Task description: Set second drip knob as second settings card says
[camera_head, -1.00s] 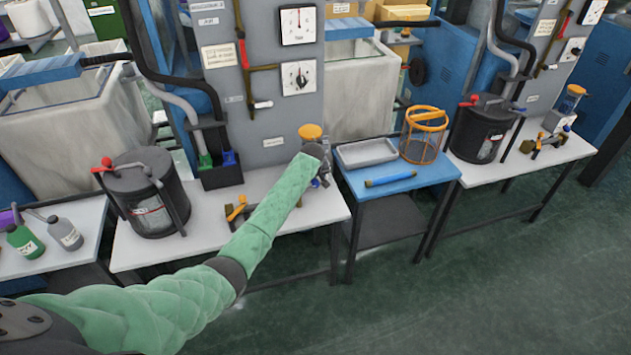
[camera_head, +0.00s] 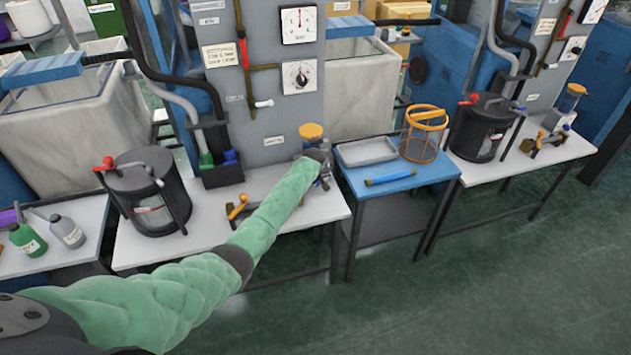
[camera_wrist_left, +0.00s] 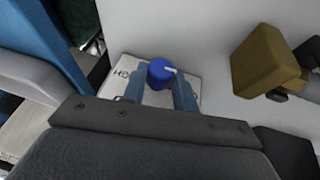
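A blue knob (camera_wrist_left: 161,73) with a white pointer mark shows in the left wrist view, on a white plate (camera_wrist_left: 121,76) with partly hidden lettering. My left gripper (camera_wrist_left: 158,80) is open, with one finger on each side of the knob. I cannot tell whether the fingers touch it. In the head view my left gripper (camera_head: 325,177) is at the right end of the middle white table, by an orange-topped device (camera_head: 311,132), and hides the knob. A cream card (camera_head: 220,55) hangs on the grey panel behind; its text is too small to read. My right gripper is not in view.
A black pot (camera_head: 146,190) stands on the white table (camera_head: 262,187). A brown-yellow block (camera_wrist_left: 262,62) sits right of the knob in the wrist view. The blue table (camera_head: 385,190) to the right holds a grey tray (camera_head: 366,152) and an orange basket (camera_head: 423,135).

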